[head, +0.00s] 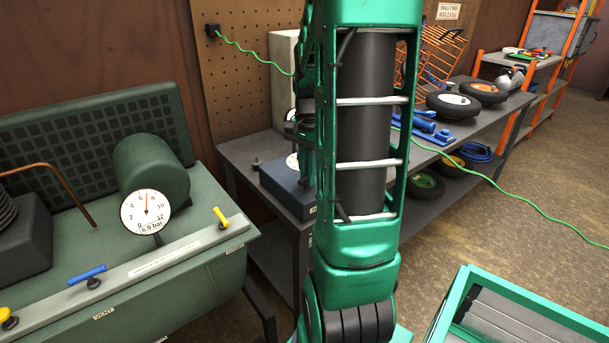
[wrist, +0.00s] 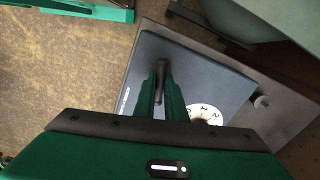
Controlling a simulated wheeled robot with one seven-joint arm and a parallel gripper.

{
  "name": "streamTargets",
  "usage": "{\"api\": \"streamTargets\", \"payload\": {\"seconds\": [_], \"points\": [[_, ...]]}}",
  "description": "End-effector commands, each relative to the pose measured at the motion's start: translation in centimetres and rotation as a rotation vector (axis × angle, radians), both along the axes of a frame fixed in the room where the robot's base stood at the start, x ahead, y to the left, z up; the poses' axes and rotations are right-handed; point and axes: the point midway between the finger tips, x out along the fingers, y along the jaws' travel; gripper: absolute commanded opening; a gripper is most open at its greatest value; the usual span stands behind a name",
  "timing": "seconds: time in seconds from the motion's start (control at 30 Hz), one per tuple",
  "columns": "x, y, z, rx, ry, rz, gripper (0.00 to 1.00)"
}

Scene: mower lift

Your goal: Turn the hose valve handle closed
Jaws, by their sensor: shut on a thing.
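A blue-grey box (head: 284,187) with a white dial stands on the grey bench, partly behind my arm in the head view. In the wrist view the box (wrist: 188,74) lies below my gripper, with the round numbered dial (wrist: 206,113) right of the fingers. A dark lever handle (wrist: 161,68) rises from the box. My gripper (wrist: 160,98) is shut on this handle, one green finger on each side. Its lower part is hidden by the gripper. The box label is too small to read, so I cannot confirm that this is the hose valve handle.
A green tank unit with a gauge (head: 147,211) reading 6.9 bar stands at left; its rail carries a blue handle (head: 87,275) and a yellow handle (head: 221,217). A small knob (wrist: 262,101) is beside the box. Wheels (head: 454,104) lie farther along the bench.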

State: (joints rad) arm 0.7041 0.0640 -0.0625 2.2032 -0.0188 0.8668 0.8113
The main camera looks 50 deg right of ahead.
Motion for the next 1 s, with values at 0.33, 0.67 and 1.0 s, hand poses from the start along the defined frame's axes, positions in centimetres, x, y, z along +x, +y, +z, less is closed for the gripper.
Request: {"api": "streamTargets", "payload": {"seconds": [0.33,0.67,1.0], "points": [[0.3,0.0,0.1,-0.003,-0.007,0.007,0.00],[0.2,0.0,0.1,-0.002,-0.005,0.005,0.27],[0.2,0.0,1.3,-0.003,-0.004,0.003,0.27]]}}
